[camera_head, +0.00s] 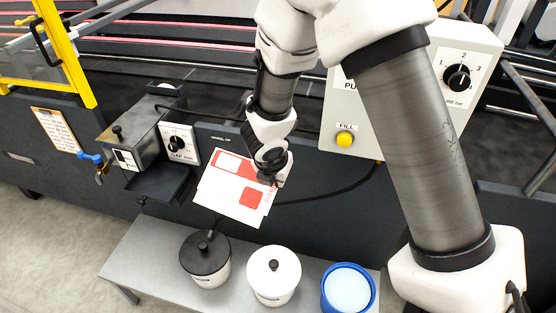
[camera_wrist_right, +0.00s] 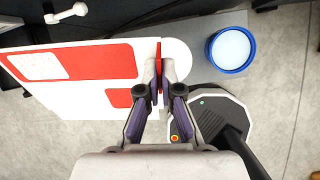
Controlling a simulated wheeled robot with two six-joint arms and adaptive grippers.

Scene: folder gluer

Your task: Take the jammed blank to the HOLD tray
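The blank (camera_head: 232,188), a white flat carton piece with red printed panels, hangs in front of the machine in the head view. My right gripper (camera_head: 272,176) is at its right side and seems shut on its edge. In the right wrist view the two fingertips (camera_wrist_right: 160,78) meet on the edge of the blank (camera_wrist_right: 85,65), which extends to the left. The blank is tilted and held above the grey bench. I see no tray that I can read as HOLD. My left gripper is not in view.
A grey bench (camera_head: 150,257) stands below with a black-lidded pot (camera_head: 205,258), a white pot (camera_head: 273,275) and a blue pot (camera_head: 348,290). A small dark shelf (camera_head: 160,184) juts from the machine left of the blank. A panel with a yellow FILL button (camera_head: 345,139) is behind my arm.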

